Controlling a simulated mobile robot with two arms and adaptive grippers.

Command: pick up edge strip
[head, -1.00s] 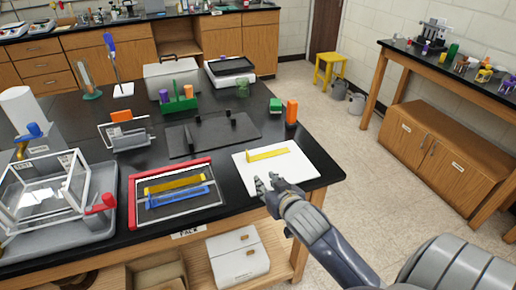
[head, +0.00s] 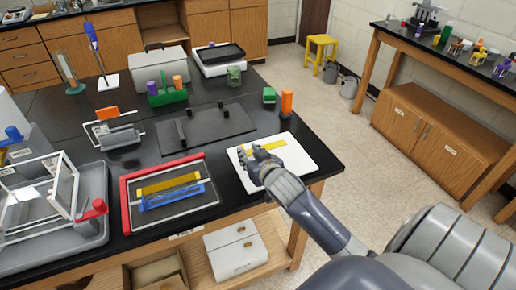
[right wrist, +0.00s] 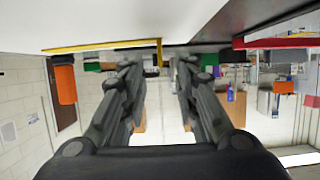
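The yellow edge strip (head: 270,145) lies on a white board (head: 306,159) near the right end of the black bench. In the head view, my right gripper (head: 248,153) is over the board and hides the strip's left part. In the right wrist view, which looks upside down, the strip (right wrist: 105,45) runs along the white board's edge, with a small upright tab at its end. My right gripper (right wrist: 156,66) has its two fingers apart, near that tab, and nothing shows gripped between them. My left gripper is not in view.
A red-edged fixture (head: 125,205) holding yellow and blue bars lies left of the board. A dark plate (head: 215,125) with upright posts lies behind it. A clear-sided box stands at far left.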

